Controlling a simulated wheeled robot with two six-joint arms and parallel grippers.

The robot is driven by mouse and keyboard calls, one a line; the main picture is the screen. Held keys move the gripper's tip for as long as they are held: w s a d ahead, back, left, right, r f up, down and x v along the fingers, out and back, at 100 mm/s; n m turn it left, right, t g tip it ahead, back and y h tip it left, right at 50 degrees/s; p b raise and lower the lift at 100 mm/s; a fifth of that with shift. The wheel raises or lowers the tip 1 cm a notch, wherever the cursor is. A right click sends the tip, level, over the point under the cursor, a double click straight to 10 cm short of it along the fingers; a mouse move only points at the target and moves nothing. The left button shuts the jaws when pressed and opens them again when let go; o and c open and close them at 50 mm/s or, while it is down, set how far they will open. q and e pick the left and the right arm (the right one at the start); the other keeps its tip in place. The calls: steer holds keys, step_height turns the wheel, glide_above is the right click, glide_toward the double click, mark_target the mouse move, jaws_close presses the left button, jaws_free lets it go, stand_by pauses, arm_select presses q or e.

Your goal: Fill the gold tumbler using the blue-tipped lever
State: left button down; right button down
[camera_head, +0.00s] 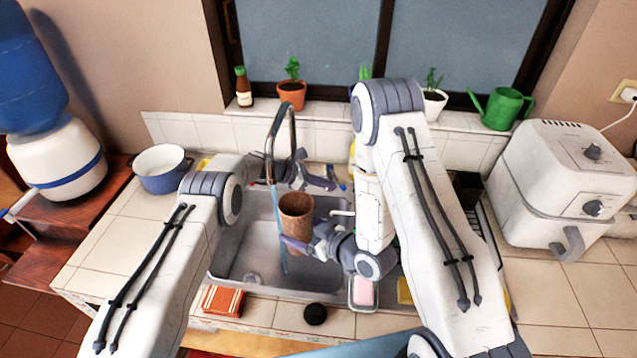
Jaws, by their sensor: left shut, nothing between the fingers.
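The gold tumbler (296,214) looks brown and stands upright over the sink basin. My right gripper (296,244) comes in from the right and holds the tumbler at its lower part. A thin blue water stream (280,232) falls from the tall curved faucet (271,145) along the tumbler's left side; I cannot tell if any enters it. Most of the lever is hidden.
The sink (232,262) surrounds the tumbler. A pot (162,170) stands left, a white air fryer (560,180) right. Potted plants line the windowsill.

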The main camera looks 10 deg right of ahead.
steer(key=shift+w, duration=0.1)
arm_select(q)
steer(key=s+f+v, duration=0.1)
steer(key=v, duration=1.2)
steer(key=shift+s+a+f, duration=0.25)
steer(key=shift+s+a, duration=0.05)
steer(key=shift+a, duration=0.2)
arm_select(e)
steer(key=w+a, duration=0.5)
steer(key=w, duration=0.1)
steer(key=shift+d, duration=0.1)
stand_by(0.6)
steer(key=s+d, duration=0.1)
steer(key=s, duration=0.1)
steer(key=s+d, duration=0.3)
steer(key=s, duration=0.1)
steer(key=shift+s+d, duration=0.1)
steer(key=shift+d, duration=0.3)
